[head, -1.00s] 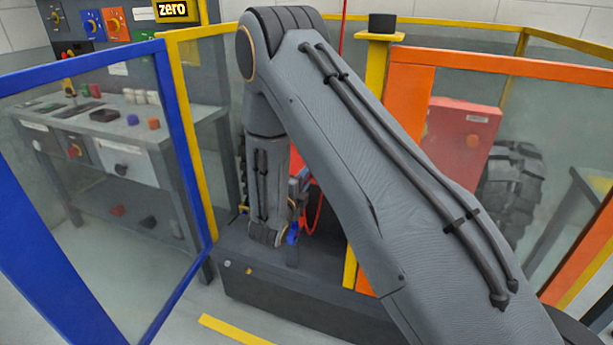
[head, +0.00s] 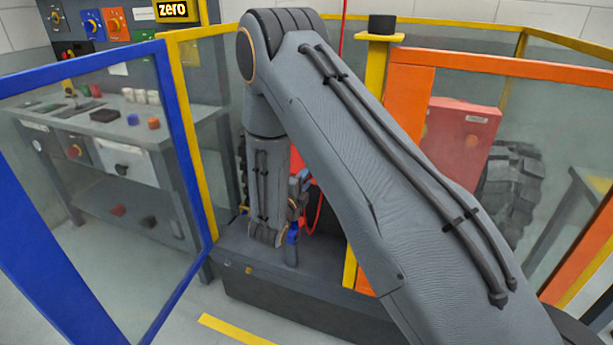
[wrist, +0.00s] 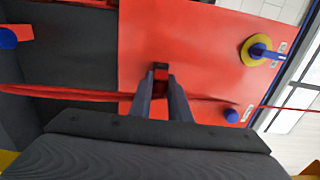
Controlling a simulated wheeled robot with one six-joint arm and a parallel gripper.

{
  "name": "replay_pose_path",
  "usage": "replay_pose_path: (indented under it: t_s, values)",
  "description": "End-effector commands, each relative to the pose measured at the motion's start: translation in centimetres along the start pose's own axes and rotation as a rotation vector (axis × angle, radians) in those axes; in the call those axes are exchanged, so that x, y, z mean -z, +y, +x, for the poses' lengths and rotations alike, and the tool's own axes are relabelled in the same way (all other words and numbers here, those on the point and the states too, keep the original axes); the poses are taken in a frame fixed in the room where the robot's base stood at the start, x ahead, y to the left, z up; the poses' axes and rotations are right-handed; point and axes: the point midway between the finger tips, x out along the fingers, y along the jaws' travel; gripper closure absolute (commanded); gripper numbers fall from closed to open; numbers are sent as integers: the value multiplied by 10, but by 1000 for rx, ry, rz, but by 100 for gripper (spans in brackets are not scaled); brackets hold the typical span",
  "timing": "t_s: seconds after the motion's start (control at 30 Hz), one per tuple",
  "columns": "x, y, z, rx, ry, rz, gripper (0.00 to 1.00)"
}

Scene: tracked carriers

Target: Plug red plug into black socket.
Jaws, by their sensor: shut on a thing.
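In the wrist view my gripper (wrist: 160,88) points at a bright red panel (wrist: 195,40). Its two dark fingers are closed around a small red piece, which appears to be the red plug (wrist: 159,85) and is mostly hidden between them. A small dark square (wrist: 160,68) shows just beyond the fingertips; I cannot tell whether it is the black socket or part of the plug, nor whether they touch. A red cable (wrist: 60,93) runs in from the left to the fingers. In the head view my arm hides most of the gripper and the panel.
A blue knob on a yellow disc (wrist: 252,50) and a smaller blue knob (wrist: 231,116) stick out at the panel's right. Blue (head: 100,64) and orange (head: 455,66) framed clear panels stand either side. A workbench (head: 120,145) is behind the left one.

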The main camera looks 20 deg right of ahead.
Motion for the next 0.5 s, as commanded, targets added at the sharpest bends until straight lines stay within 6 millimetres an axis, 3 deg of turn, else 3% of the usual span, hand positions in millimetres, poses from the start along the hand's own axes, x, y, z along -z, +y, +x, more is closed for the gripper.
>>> replay_pose_path:
  t_s: [0.27,0.3,0.4,0.5]
  values:
    - [0,0,5,1,0,1,100]
    - [0,0,5,1,0,1,82]
    - [0,0,5,1,0,1,65]
    - [0,0,5,0,0,1,62]
